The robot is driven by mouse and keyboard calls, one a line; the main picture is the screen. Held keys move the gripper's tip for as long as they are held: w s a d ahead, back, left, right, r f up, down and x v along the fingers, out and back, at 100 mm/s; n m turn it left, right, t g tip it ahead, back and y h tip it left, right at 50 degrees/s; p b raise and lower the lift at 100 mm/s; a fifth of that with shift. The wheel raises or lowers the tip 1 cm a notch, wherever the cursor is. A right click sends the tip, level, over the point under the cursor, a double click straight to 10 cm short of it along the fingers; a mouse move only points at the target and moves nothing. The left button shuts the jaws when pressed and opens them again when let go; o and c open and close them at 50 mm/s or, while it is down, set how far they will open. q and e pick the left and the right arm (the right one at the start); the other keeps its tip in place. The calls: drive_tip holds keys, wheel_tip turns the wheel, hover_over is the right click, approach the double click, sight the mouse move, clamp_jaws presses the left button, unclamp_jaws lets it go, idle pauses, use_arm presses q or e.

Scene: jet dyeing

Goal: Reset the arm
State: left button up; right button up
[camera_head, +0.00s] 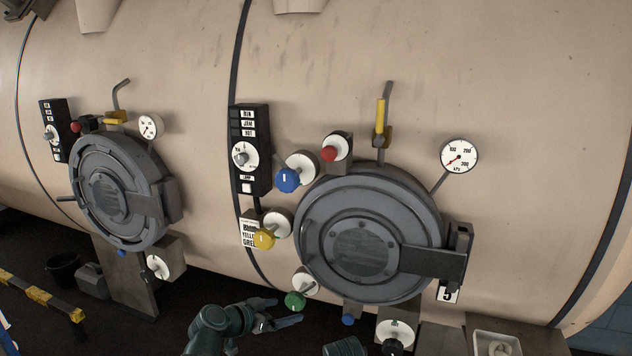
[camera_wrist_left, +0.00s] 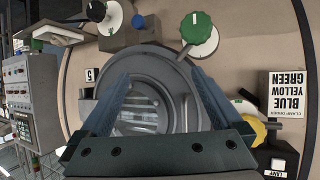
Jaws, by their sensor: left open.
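My left gripper (camera_head: 288,311) reaches in from the bottom of the head view, its two fingers apart and empty. It is below and left of the large right round door (camera_head: 365,247), just under the green knob (camera_head: 295,301). In the left wrist view my left gripper (camera_wrist_left: 161,74) shows both fingers spread, with the round door (camera_wrist_left: 176,60) behind them and nothing between them. My right gripper does not show; only a teal part, likely of my right arm, shows at the bottom edge of the head view.
Blue (camera_head: 288,180), yellow (camera_head: 264,239) and red (camera_head: 329,154) knobs surround the door. A control box (camera_head: 249,150), a gauge (camera_head: 459,156) and a yellow-handled valve (camera_head: 380,120) sit on the beige vessel. A second door (camera_head: 110,195) is left. A striped barrier (camera_head: 40,297) stands lower left.

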use_arm(q)
drive_tip(key=s+a+f+n+g+y, duration=0.35)
drive_tip(key=s+f+g, duration=0.2)
drive_tip(key=s, duration=0.25)
drive_tip(key=s+a+f+n+g+y, duration=0.2)
drive_tip(key=s+f+n+g+y, duration=0.3)
drive_tip(key=s, duration=0.4)
drive_tip(key=s+d+f+m, duration=0.1)
drive_tip(key=s+d+m, duration=0.4)
drive_tip(key=d, duration=0.5)
drive_tip(key=shift+d+f+y, duration=0.15)
drive_tip(key=shift+d+y, duration=0.1)
drive_tip(key=shift+y, duration=0.2)
drive_tip(key=shift+t, duration=0.25)
